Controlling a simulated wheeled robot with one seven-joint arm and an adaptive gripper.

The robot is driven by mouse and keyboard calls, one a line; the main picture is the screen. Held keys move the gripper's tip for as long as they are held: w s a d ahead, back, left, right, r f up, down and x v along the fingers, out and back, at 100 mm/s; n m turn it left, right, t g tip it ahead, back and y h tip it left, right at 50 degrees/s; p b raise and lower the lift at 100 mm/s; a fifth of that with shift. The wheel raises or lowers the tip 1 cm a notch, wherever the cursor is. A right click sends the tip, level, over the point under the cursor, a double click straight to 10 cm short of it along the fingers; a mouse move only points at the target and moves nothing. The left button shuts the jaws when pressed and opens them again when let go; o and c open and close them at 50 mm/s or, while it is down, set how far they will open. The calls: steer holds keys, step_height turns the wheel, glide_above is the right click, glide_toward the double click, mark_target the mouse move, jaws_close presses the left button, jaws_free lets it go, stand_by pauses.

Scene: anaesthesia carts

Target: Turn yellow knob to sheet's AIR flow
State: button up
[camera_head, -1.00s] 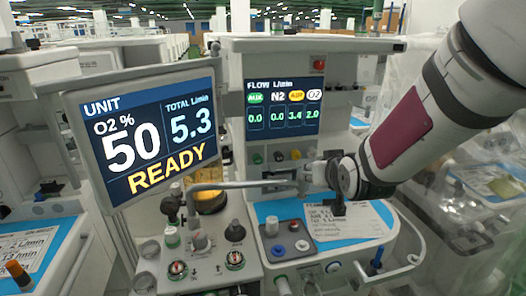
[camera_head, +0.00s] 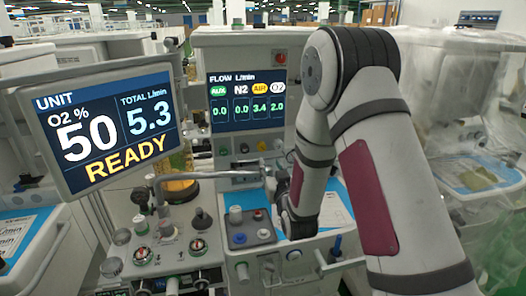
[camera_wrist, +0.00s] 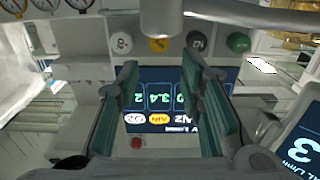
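The yellow knob (camera_head: 262,146) is in the row of knobs below the flow display (camera_head: 246,101), where AIR reads 3.4. In the wrist view, which is upside down, the yellow knob (camera_wrist: 159,45) is at top centre, between a white knob and a black one. My gripper (camera_wrist: 160,75) is open and empty; its fingers are apart, with the display and the yellow knob seen between them. In the head view my arm hides most of the gripper. The sheet (camera_head: 335,210) lies on the blue tray top, mostly behind my arm; its writing is not readable.
A metal bar (camera_head: 205,176) runs across in front of the knob panel; a grey bar crosses the top of the wrist view. The tilted unit screen (camera_head: 105,125) stands at left, reading 50 and READY. Plastic-wrapped carts (camera_head: 485,180) are at right.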

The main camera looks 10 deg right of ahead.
mark_target(262, 149)
steer(key=w, duration=1.1)
jaws_close()
